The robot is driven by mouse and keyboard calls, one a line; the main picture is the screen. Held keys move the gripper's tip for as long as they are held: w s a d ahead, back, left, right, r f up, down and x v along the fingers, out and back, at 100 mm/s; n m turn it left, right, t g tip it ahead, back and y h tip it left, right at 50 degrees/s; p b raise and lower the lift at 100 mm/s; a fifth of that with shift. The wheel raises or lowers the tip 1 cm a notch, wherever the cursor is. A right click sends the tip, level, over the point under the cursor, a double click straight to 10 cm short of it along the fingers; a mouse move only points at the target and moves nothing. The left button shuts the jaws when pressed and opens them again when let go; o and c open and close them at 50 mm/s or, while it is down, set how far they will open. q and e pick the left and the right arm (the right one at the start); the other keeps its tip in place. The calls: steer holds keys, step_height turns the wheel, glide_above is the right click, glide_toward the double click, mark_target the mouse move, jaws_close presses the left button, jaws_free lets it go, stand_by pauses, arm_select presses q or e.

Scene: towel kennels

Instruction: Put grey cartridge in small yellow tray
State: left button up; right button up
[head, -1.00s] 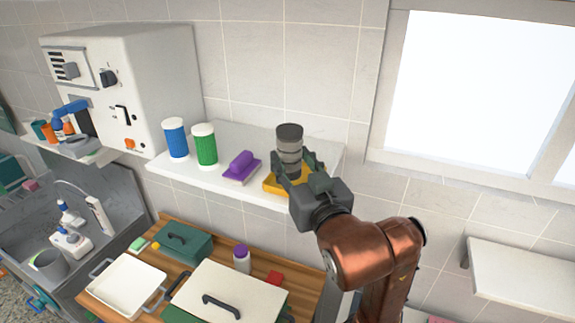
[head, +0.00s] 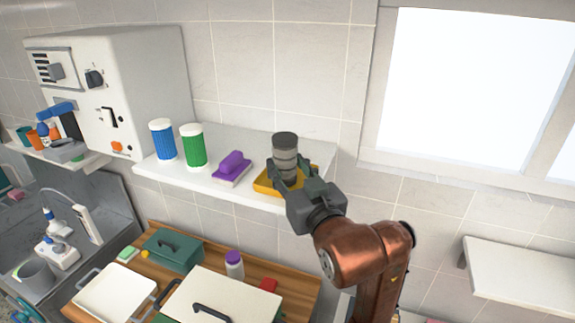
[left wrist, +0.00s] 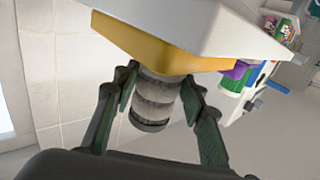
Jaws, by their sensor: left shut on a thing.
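The grey cartridge (head: 285,150) is an upright, banded cylinder with a dark top. My left gripper (head: 287,180) is shut on its lower part, with a finger on each side. The small yellow tray (head: 264,187) lies on the wall shelf, directly below the cartridge and partly hidden by the gripper. In the left wrist view the cartridge (left wrist: 155,102) sits between the two fingers (left wrist: 157,95), its far end against or just over the yellow tray (left wrist: 150,48). I cannot tell whether they touch. My right gripper is not in view.
The white shelf (head: 210,188) also holds a purple-handled brush (head: 233,168), a green canister (head: 194,148) and a blue canister (head: 162,142), left of the tray. A tiled wall stands behind.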

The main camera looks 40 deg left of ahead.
arm_select(q)
steer(key=o, duration=1.3)
steer(key=shift+s+d, duration=0.1)
steer(key=v, duration=1.2)
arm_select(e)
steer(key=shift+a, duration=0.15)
